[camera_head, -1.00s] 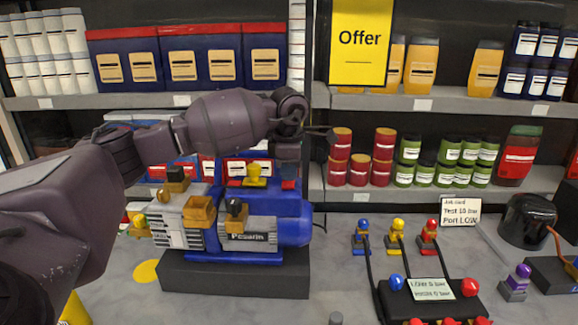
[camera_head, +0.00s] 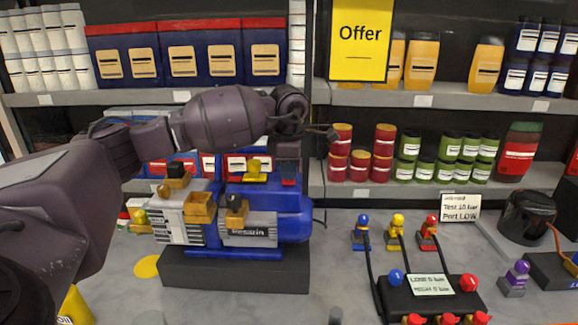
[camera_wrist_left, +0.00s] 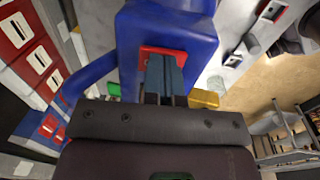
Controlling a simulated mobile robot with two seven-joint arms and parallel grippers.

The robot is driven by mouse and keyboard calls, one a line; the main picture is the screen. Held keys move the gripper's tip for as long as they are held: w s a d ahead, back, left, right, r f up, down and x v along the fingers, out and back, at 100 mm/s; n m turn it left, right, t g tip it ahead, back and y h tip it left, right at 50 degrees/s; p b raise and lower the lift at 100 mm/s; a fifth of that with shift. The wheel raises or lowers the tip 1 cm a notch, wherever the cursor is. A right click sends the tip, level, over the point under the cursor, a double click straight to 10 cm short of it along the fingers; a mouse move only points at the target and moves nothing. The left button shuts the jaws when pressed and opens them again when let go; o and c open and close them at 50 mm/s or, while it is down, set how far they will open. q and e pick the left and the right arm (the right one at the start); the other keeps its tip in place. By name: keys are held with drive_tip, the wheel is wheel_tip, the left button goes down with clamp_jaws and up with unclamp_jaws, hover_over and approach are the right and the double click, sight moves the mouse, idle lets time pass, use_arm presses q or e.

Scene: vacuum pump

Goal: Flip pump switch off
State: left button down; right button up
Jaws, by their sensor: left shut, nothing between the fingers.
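The blue pump (camera_head: 295,225), with a grey motor housing and brass and black fittings, stands on a dark block on the counter. My left arm reaches over it from the left. My left gripper (camera_head: 288,178) points down at the top of the pump's blue box, shut and empty. In the left wrist view, the shut fingers (camera_wrist_left: 164,62) lie over a red switch plate (camera_wrist_left: 146,51) on the blue box (camera_wrist_left: 185,22). They cover most of the plate, so the switch's position and any contact cannot be told. My right gripper is out of view.
A black manifold box (camera_head: 440,300) with hoses and coloured valves stands on the counter to the right. A sign (camera_head: 460,207) and a dark pot (camera_head: 527,218) are behind it. Shelves of red and green tins (camera_head: 448,160) line the back.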

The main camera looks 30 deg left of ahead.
sight(289, 183)
use_arm(q)
drive_tip(key=shift+s+d, duration=0.1)
drive_tip(key=shift+s, duration=0.05)
drive_tip(key=shift+r, duration=0.3)
wheel_tip(289, 183, up, 4)
drive_tip(key=shift+s+f+p, duration=0.15)
drive_tip(key=shift+p, duration=1.05)
wheel_tip(289, 183, up, 10)
drive_tip(key=b, duration=0.7)
drive_tip(key=shift+d, duration=0.25)
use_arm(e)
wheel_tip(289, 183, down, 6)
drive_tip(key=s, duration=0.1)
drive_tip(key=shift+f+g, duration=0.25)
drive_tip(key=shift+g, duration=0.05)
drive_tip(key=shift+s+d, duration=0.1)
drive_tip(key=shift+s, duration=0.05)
